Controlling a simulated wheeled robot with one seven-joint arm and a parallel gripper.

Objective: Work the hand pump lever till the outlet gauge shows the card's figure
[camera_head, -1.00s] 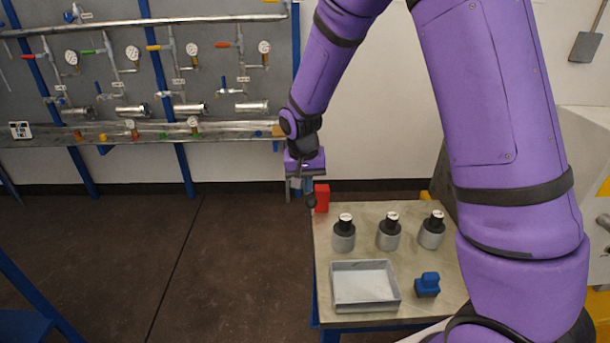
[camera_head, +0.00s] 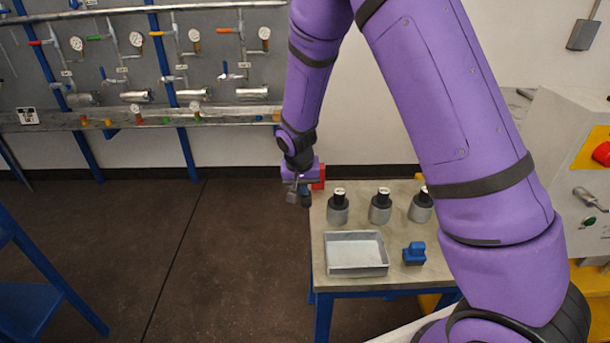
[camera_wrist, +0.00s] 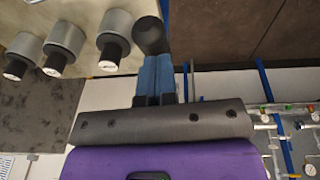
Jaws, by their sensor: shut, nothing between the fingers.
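My gripper (camera_head: 297,196) hangs at the far left corner of the small table, beside a red block-like body (camera_head: 320,176) partly hidden behind it. In the wrist view my blue fingers (camera_wrist: 156,78) are together. A dark rounded knob (camera_wrist: 150,36) lies at or just beyond their tips; I cannot tell whether they touch. It may be the pump lever's end, but the rest is hidden. Several round gauges hang on the wall panel, one of them here (camera_head: 194,36); I cannot tell which is the outlet gauge. A small white card (camera_head: 28,115) stands on the back ledge, unreadable.
Grey, black-topped vessels (camera_head: 380,206) stand on the table (camera_head: 400,263), with a grey tray (camera_head: 356,270) and a blue block (camera_head: 414,253) in front. A machine cabinet with a red button (camera_head: 602,153) is at right. A blue stand (camera_head: 30,300) is at left. The floor between is clear.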

